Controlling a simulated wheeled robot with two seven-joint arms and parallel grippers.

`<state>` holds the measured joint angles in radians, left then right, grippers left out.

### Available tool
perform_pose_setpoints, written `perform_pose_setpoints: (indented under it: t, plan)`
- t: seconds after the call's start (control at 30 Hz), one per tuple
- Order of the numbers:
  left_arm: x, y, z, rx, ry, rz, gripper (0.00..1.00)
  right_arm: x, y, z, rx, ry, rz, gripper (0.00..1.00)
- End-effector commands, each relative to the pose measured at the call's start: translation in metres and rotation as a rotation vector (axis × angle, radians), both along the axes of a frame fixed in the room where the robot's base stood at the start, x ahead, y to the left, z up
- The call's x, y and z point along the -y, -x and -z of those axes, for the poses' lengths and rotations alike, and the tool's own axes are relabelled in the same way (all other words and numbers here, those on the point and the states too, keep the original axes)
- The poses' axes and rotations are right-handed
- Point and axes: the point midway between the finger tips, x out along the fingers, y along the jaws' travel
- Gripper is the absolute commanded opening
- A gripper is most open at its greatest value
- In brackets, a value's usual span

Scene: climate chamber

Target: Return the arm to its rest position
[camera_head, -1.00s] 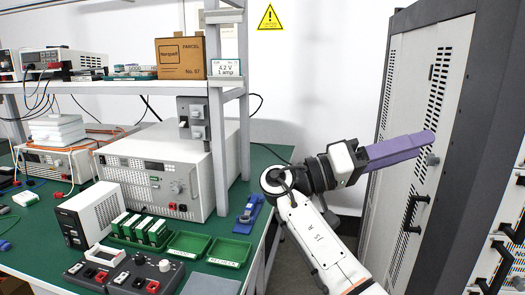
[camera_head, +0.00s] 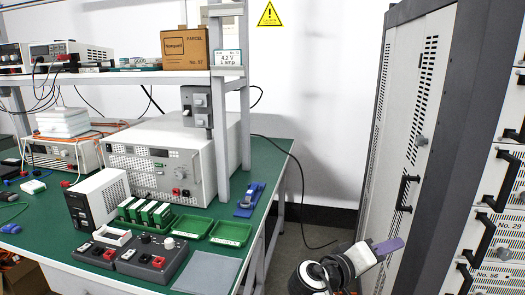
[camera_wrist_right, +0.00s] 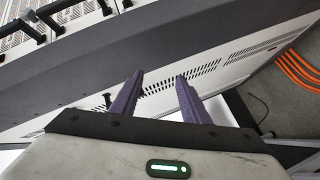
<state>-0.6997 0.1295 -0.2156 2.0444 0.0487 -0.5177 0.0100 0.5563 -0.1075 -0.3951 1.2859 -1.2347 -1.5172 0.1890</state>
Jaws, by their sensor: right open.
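My right gripper (camera_head: 388,246) has purple fingers and shows low at the right in the head view, in front of the grey cabinet (camera_head: 407,130). In the right wrist view its two purple fingers (camera_wrist_right: 156,98) stand apart with nothing between them, so it is open and empty. The cabinet's vented side (camera_wrist_right: 215,72) lies beyond the fingers there. Part of my right arm shows at the bottom edge of the head view. My left gripper is not in view.
A green-topped bench (camera_head: 273,172) on the left holds a large power supply (camera_head: 155,170), green trays (camera_head: 231,233) and a blue clamp-like tool (camera_head: 250,199). The cabinet's black handle (camera_head: 403,193) sticks out near my right gripper. Orange cables (camera_wrist_right: 297,72) lie on the floor.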

Motion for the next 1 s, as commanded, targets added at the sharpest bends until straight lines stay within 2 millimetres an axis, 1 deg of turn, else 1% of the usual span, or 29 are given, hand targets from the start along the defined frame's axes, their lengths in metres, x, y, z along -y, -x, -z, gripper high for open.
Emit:
perform_pose_setpoints:
  t: [0.03, 0.07, 0.1, 0.13, 0.17, 0.2, 0.27, 0.3, 0.37, 0.4, 0.43, 0.5, 0.6, 0.63, 0.7, 0.8, 1.0]
  plan:
    - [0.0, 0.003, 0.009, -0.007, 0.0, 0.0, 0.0, -0.001, 0.009, 0.047, -0.05, -0.055, -0.051, 0.42]
    - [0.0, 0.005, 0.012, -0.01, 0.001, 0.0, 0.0, -0.003, 0.013, 0.069, -0.073, -0.091, -0.084, 0.42]
    - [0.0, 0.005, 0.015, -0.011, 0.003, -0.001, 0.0, -0.007, 0.021, 0.099, -0.104, -0.142, -0.129, 0.42]
    - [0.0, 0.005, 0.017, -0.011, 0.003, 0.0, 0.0, -0.01, 0.028, 0.12, -0.123, -0.182, -0.161, 0.42]
    - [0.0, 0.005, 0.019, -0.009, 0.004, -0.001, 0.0, -0.014, 0.036, 0.142, -0.143, -0.223, -0.193, 0.42]
    - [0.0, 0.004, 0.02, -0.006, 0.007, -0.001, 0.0, -0.02, 0.047, 0.17, -0.166, -0.28, -0.238, 0.42]
    - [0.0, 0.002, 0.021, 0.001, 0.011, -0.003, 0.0, -0.03, 0.069, 0.209, -0.195, -0.369, -0.301, 0.42]
    - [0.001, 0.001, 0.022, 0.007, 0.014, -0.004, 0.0, -0.038, 0.085, 0.234, -0.21, -0.435, -0.344, 0.42]
    - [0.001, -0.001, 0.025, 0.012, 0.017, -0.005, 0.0, -0.051, 0.114, 0.269, -0.226, -0.538, -0.403, 0.42]
    - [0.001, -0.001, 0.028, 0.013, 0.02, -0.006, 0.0, -0.061, 0.134, 0.287, -0.229, -0.608, -0.443, 0.42]
    - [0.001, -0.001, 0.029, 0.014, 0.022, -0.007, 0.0, -0.069, 0.149, 0.298, -0.227, -0.661, -0.469, 0.42]
    - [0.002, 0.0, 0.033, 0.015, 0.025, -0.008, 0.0, -0.083, 0.181, 0.316, -0.214, -0.774, -0.519, 0.42]
    - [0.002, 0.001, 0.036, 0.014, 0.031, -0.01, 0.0, -0.101, 0.218, 0.327, -0.185, -0.905, -0.568, 0.42]
    - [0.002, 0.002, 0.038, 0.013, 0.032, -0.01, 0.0, -0.105, 0.228, 0.328, -0.174, -0.939, -0.578, 0.42]
    - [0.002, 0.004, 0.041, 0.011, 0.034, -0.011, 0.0, -0.113, 0.247, 0.328, -0.149, -1.009, -0.598, 0.42]
    - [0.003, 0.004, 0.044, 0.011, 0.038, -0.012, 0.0, -0.122, 0.271, 0.325, -0.113, -1.096, -0.616, 0.42]
    - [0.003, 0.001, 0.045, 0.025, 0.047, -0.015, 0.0, -0.134, 0.31, 0.31, -0.03, -1.245, -0.63, 0.42]
